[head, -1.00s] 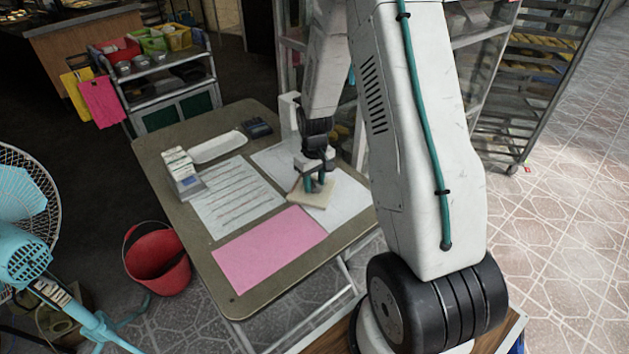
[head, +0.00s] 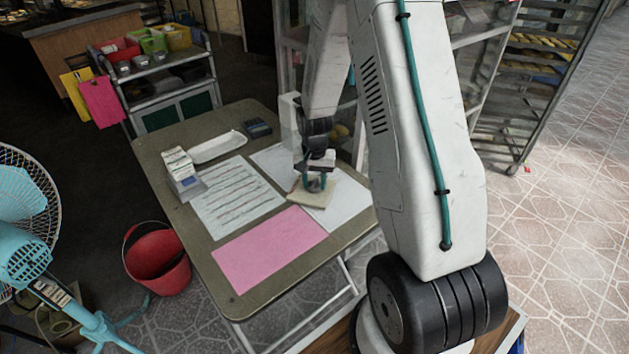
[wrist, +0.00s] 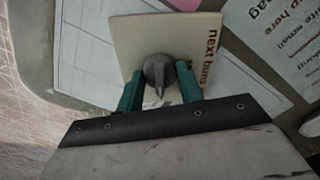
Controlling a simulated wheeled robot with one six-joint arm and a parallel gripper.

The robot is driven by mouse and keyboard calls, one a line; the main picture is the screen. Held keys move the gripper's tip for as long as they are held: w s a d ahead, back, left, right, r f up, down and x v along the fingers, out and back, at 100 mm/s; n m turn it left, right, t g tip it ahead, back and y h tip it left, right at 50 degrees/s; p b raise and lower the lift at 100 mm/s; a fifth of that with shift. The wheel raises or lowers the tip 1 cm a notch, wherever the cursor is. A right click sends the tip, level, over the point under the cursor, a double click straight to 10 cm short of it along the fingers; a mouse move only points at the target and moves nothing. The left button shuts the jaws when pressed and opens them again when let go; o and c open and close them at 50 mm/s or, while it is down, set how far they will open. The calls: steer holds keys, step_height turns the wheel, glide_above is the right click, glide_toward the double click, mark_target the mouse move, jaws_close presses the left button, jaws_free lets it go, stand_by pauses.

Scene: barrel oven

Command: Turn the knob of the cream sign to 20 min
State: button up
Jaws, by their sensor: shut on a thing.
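The cream sign (head: 322,204) lies on a white sheet on the table, under my gripper. In the wrist view the cream sign (wrist: 125,38) shows dark red lettering along its right edge. Its dark grey round knob (wrist: 158,72) has a raised pointer aimed down the picture, toward my wrist. My gripper (wrist: 159,72) has its two teal fingers on either side of the knob, shut on it. In the head view my gripper (head: 316,184) is above the sign and hides the knob. I cannot read any minute marks near the knob.
A pink sheet (head: 268,249) and a printed sheet (head: 238,198) lie flat on the table (head: 190,235). A white box stack (head: 181,171), a white tray (head: 217,147) and a dark small device (head: 258,128) stand farther back. A red bucket (head: 157,262) and blue fan (head: 28,235) are at left.

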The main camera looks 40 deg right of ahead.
mark_target(314, 181)
steer(key=m, duration=0.4)
steer(key=shift+m, duration=2.3)
steer(key=o, duration=1)
steer(key=shift+r, duration=0.1)
step_height(314, 181, up, 8)
steer(key=shift+f, duration=0.2)
